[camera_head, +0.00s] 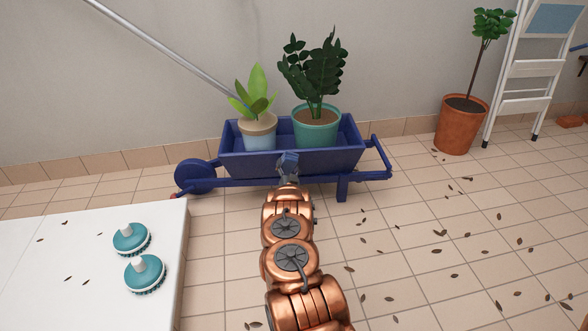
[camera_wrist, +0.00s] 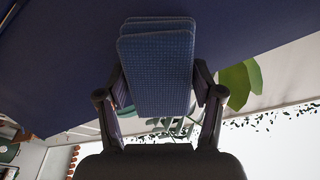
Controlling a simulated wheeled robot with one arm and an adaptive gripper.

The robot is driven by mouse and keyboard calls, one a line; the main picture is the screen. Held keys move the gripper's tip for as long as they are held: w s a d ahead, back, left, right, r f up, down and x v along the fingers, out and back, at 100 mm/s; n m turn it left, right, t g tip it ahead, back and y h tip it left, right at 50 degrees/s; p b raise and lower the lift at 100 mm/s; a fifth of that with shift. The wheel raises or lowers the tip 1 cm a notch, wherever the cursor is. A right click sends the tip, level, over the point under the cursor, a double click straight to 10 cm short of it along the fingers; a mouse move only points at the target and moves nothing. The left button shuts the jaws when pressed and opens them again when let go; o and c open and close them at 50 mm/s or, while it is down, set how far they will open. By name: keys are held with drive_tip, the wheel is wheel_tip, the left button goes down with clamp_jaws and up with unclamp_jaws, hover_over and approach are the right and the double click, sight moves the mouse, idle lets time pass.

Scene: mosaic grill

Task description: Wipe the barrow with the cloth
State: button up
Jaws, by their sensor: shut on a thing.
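The barrow (camera_head: 339,160) is dark blue and stands on the tiled floor by the wall, with its wheel at the left and handles at the right. My gripper (camera_head: 289,170) is in front of the barrow's near side. It is shut on a folded blue cloth (camera_wrist: 157,70), which sits between both fingers in the wrist view. The cloth (camera_head: 289,160) shows small in the head view, against the barrow's front panel. The barrow's blue surface (camera_wrist: 70,60) fills much of the wrist view behind the cloth. I cannot tell whether cloth and barrow touch.
A light-green plant in a two-tone pot (camera_head: 257,135) and a dark-leaved plant in a teal pot (camera_head: 316,133) stand in the barrow. A white table (camera_head: 90,250) with two teal brushes is at left. A terracotta pot (camera_head: 461,128) and ladder (camera_head: 515,95) stand right. Leaves litter the floor.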

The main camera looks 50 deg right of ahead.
sight(276, 159)
drive_tip(key=shift+w+a, duration=1.3)
drive_tip(key=shift+a, duration=0.05)
drive_tip(key=shift+w+a+r, duration=0.1)
drive_tip(key=shift+w+a, duration=0.25)
drive_tip(key=shift+w, duration=0.05)
drive_tip(key=shift+s+a+p, duration=0.35)
drive_tip(key=shift+s+a, duration=0.05)
drive_tip(key=shift+a, duration=0.1)
drive_tip(key=shift+f+p+v, duration=0.15)
drive_tip(key=shift+p+v, duration=0.35)
drive_tip(key=shift+v, duration=0.7)
drive_tip(key=shift+f+p+v, duration=0.15)
drive_tip(key=shift+p+v, duration=0.35)
drive_tip(key=shift+v, duration=0.7)
drive_tip(key=shift+d, duration=0.1)
drive_tip(key=shift+s, duration=0.15)
drive_tip(key=shift+p+v, duration=0.65)
drive_tip(key=shift+v, duration=0.75)
